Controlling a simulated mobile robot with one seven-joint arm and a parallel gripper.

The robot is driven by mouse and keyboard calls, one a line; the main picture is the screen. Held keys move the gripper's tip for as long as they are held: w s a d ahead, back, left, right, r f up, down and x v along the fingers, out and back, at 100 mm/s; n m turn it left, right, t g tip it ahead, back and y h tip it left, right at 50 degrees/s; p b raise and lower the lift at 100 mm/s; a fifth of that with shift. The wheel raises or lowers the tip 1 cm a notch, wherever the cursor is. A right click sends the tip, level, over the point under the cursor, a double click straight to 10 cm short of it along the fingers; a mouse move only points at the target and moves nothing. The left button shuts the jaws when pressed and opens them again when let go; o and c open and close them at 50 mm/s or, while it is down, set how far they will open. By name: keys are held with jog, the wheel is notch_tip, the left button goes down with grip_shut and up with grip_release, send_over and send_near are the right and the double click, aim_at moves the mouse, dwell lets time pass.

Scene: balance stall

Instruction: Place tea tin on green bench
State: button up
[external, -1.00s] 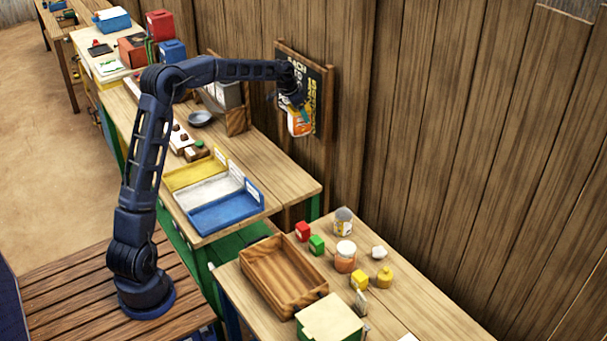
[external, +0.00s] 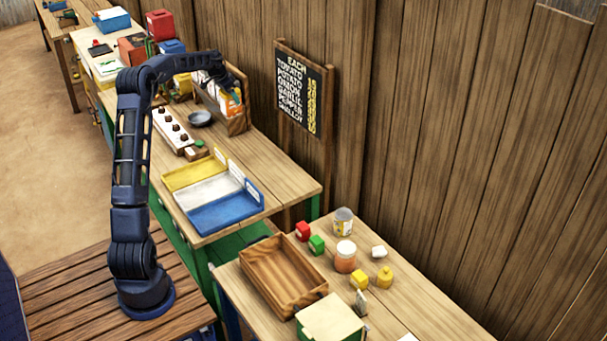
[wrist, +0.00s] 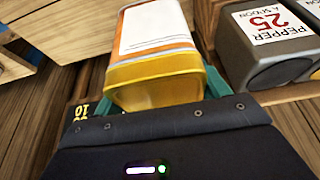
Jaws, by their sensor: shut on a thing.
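The tea tin (external: 234,103) is orange and yellow with a white label. It fills the upper middle of the wrist view (wrist: 160,58), its yellow end towards the camera. My gripper (wrist: 162,88) is shut on it, one teal finger at each side. In the external view my gripper (external: 230,84) holds the tin at the far part of the green bench (external: 278,184), by a wooden box. Whether the tin touches anything there I cannot tell. The bench has a wooden top and green frame.
A grey pepper container (wrist: 265,45) stands close right of the tin. A grey bowl (external: 200,118) and yellow, white and blue trays (external: 226,212) are on the green bench. Its right front top is clear. A price board (external: 303,95) stands by the wall.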

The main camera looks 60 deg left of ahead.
jog(key=shift+s+a+f, duration=0.15)
jog(key=shift+a+f, duration=0.05)
jog(key=shift+f, duration=0.15)
notch_tip(320, 180, down, 19)
jog(key=shift+f, duration=0.15)
jog(key=shift+f, duration=0.15)
jog(key=o, duration=1.1)
jog(key=v, duration=1.2)
jog(key=shift+d, duration=0.1)
